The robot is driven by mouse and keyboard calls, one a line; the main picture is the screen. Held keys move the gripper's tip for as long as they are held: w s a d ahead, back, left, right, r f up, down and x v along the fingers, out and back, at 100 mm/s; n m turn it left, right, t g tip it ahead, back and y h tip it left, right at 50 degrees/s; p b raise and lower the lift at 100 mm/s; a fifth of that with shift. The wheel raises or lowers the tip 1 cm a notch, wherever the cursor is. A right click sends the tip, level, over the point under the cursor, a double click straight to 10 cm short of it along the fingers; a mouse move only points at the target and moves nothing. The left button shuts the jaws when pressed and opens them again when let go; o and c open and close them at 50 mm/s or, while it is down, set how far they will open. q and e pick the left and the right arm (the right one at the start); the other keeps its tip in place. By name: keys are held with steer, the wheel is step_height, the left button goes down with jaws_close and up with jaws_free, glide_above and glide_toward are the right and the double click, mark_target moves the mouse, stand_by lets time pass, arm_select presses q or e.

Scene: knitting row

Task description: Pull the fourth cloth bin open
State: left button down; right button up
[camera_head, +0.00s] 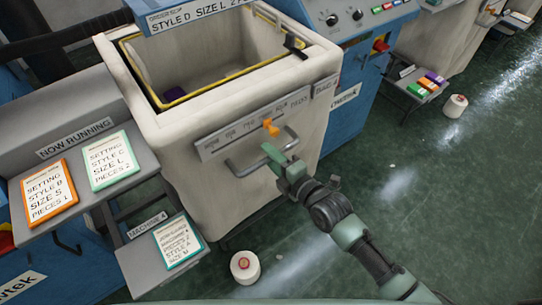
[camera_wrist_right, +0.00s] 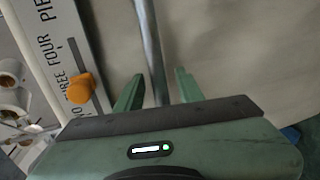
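The cream cloth bin (camera_head: 185,170) stands at the front of a blue machine in the head view, its top open and a yellow-edged rim showing. A grey bar handle (camera_head: 241,169) crosses its front, below a lettered scale strip. A sign reading MACHINE 4 (camera_head: 147,225) is on the low shelf just left of the bin. My right gripper (camera_head: 270,153) is at the handle. In the right wrist view, the handle bar (camera_wrist_right: 151,45) runs between the two open fingers (camera_wrist_right: 157,90), with gaps beside it. My left gripper is not in view.
An orange slider knob (camera_head: 270,127) sits on the scale strip (camera_head: 240,133) just above the handle. Setting cards, one orange (camera_head: 50,193) and two green, lie on the grey shelves at left. A white spool (camera_head: 245,267) stands on the green floor, which is mostly clear at right.

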jaws_close()
stand_by(1.3)
